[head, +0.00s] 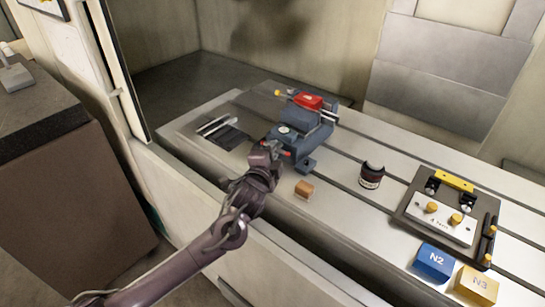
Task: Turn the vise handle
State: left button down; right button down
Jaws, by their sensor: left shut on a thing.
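The blue vise (312,125) stands on the slotted machine table, with a red block (308,100) at its far end. My left arm comes in from below left, and my left gripper (277,151) is at the near end of the vise. It is shut on the vise handle, which is mostly hidden behind the gripper, so its angle cannot be told. My right gripper is not in view.
A small orange-brown block (304,189) lies just right of my left gripper. A dark jar (371,175) stands further right. A fixture plate (440,223) with yellow knobs, a blue N2 block (434,261) and a yellow N3 block (477,286) are at right.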

pick_arm(q)
jog(key=shift+f+m+b, duration=0.1)
jog(key=shift+m+b, duration=0.2)
jog(key=shift+m, duration=0.3)
jog(key=shift+t, duration=0.3)
jog(key=c, duration=1.4)
grip_release()
jog(key=shift+o, duration=0.2)
jog(key=b+v, duration=0.1)
jog(key=v, duration=0.7)
jog(key=shift+w, duration=0.1)
